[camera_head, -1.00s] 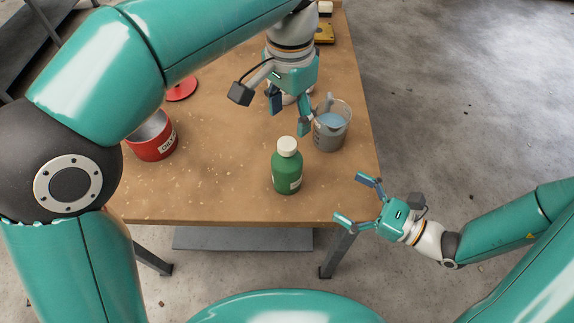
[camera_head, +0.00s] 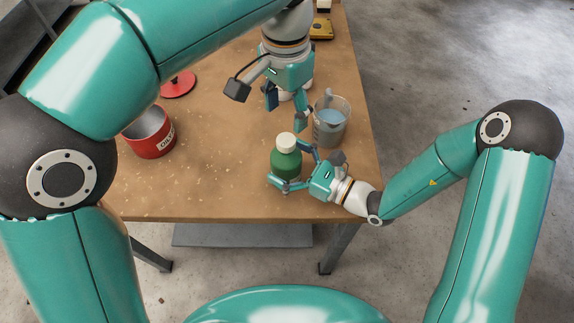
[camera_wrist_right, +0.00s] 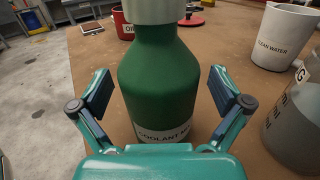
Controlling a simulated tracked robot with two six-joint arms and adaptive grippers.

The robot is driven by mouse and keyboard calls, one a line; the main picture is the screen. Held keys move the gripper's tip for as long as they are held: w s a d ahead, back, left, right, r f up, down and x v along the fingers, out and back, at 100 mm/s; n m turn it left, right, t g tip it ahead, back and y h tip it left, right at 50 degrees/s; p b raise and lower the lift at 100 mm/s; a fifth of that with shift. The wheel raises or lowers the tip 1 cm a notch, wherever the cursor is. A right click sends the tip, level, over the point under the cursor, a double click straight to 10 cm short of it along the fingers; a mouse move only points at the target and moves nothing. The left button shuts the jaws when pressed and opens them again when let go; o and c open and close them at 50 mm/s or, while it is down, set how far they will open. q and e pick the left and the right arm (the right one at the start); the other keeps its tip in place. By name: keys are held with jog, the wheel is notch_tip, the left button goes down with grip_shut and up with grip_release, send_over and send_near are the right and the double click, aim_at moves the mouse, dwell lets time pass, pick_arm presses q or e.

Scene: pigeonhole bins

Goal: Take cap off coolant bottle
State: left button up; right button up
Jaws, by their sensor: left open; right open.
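The green coolant bottle (camera_head: 285,163) stands upright near the table's front edge, with its white cap (camera_head: 286,141) on. In the right wrist view the bottle (camera_wrist_right: 160,80) fills the middle, its label partly hidden by my gripper, and the cap (camera_wrist_right: 150,10) is cut off at the top. My right gripper (camera_head: 292,167) is open, low at the bottle, with one finger on either side; in the right wrist view (camera_wrist_right: 160,92) gaps show between fingers and bottle. My left gripper (camera_head: 285,115) is open and empty, pointing down above the table behind the bottle.
A measuring jug (camera_head: 330,125) with blue liquid stands right of the left gripper. A red oil tin (camera_head: 150,135) is at the left, with a red lid (camera_head: 179,85) behind it. A white clean water container (camera_wrist_right: 283,38) shows in the right wrist view. The table front left is clear.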

aim_at(286, 139)
jog(key=shift+c, duration=0.3)
grip_shut()
pick_arm(q)
jog(key=m, duration=1.2)
jog(key=shift+m, duration=0.4)
jog(key=m, duration=0.6)
jog(key=shift+m, duration=0.3)
jog(key=m, duration=0.7)
jog(key=shift+f+m, duration=0.3)
jog(key=shift+f, duration=3.7)
jog(key=shift+c, duration=0.3)
